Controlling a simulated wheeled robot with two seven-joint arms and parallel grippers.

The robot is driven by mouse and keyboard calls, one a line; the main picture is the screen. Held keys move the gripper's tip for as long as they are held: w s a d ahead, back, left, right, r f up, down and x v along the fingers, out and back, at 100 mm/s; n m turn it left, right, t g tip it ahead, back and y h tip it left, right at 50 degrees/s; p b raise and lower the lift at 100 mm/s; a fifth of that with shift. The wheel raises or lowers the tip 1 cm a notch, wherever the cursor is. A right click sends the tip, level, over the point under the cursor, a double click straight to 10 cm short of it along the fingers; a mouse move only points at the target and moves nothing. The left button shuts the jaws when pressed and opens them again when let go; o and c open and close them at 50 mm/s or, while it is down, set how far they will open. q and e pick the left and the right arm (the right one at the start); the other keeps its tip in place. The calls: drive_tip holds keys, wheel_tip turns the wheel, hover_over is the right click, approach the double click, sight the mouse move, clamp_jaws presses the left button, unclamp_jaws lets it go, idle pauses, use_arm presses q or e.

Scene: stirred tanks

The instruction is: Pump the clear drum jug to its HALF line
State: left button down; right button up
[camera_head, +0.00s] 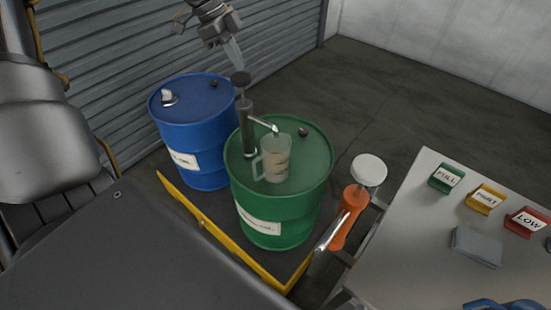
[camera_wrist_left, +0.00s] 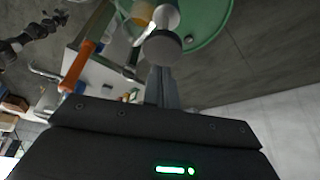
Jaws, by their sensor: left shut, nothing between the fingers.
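The clear jug (camera_head: 275,165) stands upright on the green drum (camera_head: 309,166), below the spout of the hand pump (camera_head: 248,130). It has a handle on its left and looks brownish inside; its marks and exact level are too small to read. My left gripper (camera_head: 236,55) is shut and empty, pointing down just above the pump's dark round knob (camera_head: 240,78). In the left wrist view the shut fingers (camera_wrist_left: 161,82) reach toward the knob (camera_wrist_left: 162,46); contact cannot be told. A dark arm part in that view, likely my right gripper (camera_wrist_left: 54,20), is too small to read.
A blue drum (camera_head: 195,130) stands left of the green one, behind a yellow edge rail (camera_head: 220,238). An orange tool (camera_head: 350,212) and a white disc (camera_head: 369,169) are at the right. A table (camera_head: 410,240) holds FULL, PART and LOW signs. Floor behind is clear.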

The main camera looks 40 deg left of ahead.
use_arm(q)
drive_tip(key=shift+r, duration=0.1)
wheel_tip(320, 180, up, 5)
drive_tip(key=p, duration=0.3)
drive_tip(key=shift+p, duration=0.3)
idle(0.4)
